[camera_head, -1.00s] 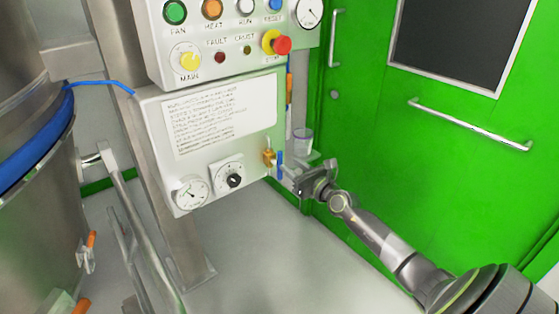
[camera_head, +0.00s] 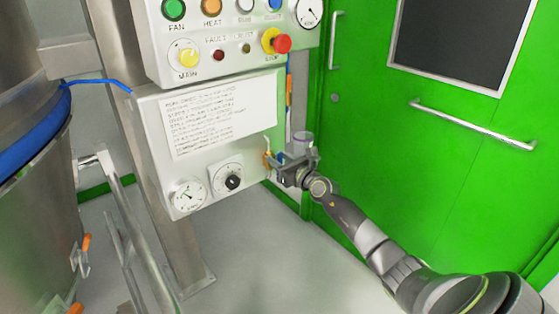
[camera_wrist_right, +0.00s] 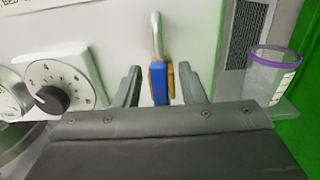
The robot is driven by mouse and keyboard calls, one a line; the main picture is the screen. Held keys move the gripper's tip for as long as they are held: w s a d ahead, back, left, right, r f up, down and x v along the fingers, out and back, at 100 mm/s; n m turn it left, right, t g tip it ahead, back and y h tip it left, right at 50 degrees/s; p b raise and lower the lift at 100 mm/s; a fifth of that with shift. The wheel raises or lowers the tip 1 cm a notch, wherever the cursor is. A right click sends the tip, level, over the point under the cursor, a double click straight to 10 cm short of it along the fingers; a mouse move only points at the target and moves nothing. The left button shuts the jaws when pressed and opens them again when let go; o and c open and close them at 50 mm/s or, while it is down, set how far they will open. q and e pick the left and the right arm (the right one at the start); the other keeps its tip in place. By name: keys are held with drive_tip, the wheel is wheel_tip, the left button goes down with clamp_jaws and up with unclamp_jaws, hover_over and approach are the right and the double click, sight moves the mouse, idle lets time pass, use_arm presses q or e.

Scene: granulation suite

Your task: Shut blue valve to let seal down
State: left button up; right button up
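The blue valve handle (camera_wrist_right: 159,82) shows in the right wrist view, upright against the panel, with a brass-yellow body (camera_wrist_right: 172,80) beside it and a bent metal pipe above. In the head view the brass valve body (camera_head: 267,160) shows at the right edge of the lower panel, and my gripper hides most of the handle. My right gripper (camera_head: 285,172) is at the valve. In the right wrist view its open fingers (camera_wrist_right: 160,88) stand on either side of the handle, with gaps on both sides. My left gripper is not in view.
The lower panel (camera_head: 150,120) carries a dial knob (camera_head: 232,182) and a gauge (camera_head: 188,195) left of the valve. A clear cup with a purple rim (camera_wrist_right: 272,75) stands close on the right. A green door (camera_head: 460,170) is behind my right arm.

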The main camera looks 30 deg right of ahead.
clamp_jaws()
